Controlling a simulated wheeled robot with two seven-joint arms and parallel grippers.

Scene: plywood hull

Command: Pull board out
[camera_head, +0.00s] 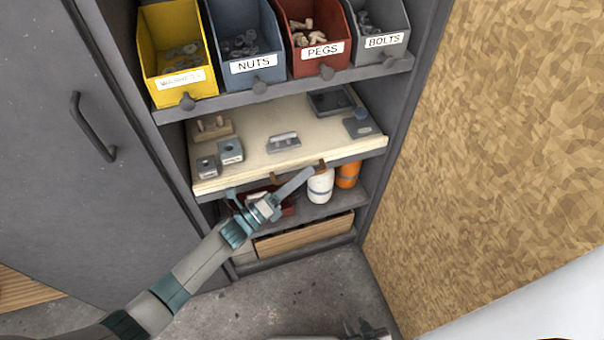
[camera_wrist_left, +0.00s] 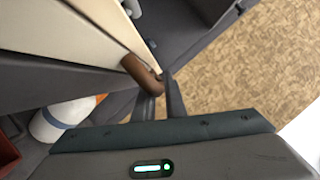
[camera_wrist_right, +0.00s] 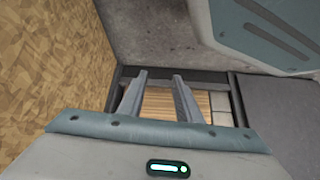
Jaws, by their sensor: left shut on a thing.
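The board (camera_head: 255,120) is a pale wood shelf panel in the cabinet, with small hardware blocks on top. It also shows as a cream edge in the left wrist view (camera_wrist_left: 105,22). A brown pull (camera_head: 322,166) sits at its front edge, seen closer in the left wrist view (camera_wrist_left: 142,74). My left gripper (camera_head: 312,172) is at that pull, its fingers (camera_wrist_left: 160,82) closed together on the end of it. My right gripper (camera_wrist_right: 162,76) is open and empty, away from the board; part of it shows at the bottom of the head view (camera_head: 366,328).
Yellow (camera_head: 178,50), blue (camera_head: 243,45), red (camera_head: 315,40) and grey bins stand on the shelf above. White (camera_head: 320,186) and orange (camera_head: 347,174) bottles stand below the board. A closed grey door (camera_head: 60,180) is left, a chipboard wall (camera_head: 510,130) right. Floor in front is clear.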

